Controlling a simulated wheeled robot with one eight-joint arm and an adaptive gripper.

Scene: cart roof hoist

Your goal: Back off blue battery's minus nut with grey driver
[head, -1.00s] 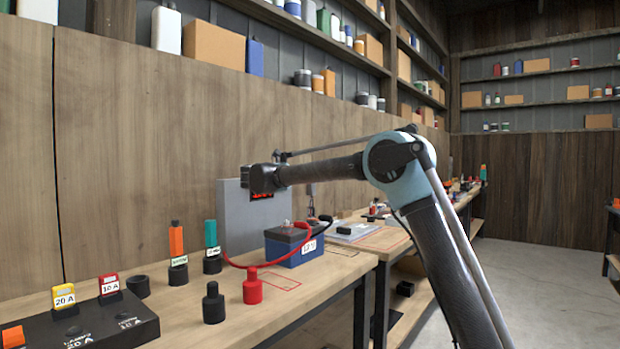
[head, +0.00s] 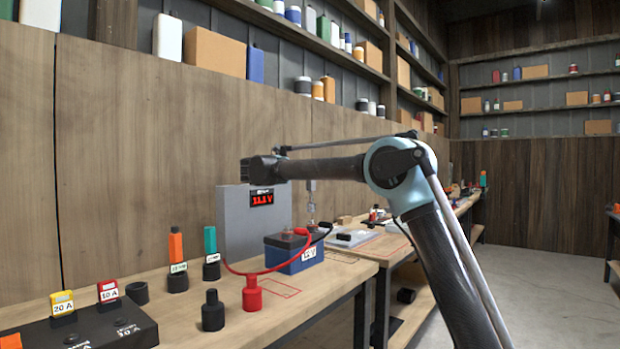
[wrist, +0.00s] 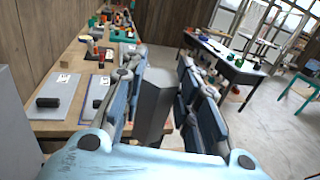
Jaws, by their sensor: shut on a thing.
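The blue battery (head: 296,262) with a 12 V label stands on the bench. Red and black leads reach its top; its minus nut is too small to make out. My gripper (wrist: 160,64) is shut on the grey driver (wrist: 154,98), whose blocky grey body shows between the fingers in the wrist view. In the head view my forearm hides the gripper. A thin grey upright shaft (head: 311,187), apparently the driver's, hangs below the forearm at the battery's far right side. Whether its lower end touches anything cannot be told.
A grey box (head: 235,222) with a red 11.1 V display stands behind the battery. Red (head: 252,293) and black (head: 213,311) capped posts, orange and teal upright pieces, and a black fuse block (head: 100,328) stand left. Boards lie on the bench beyond.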

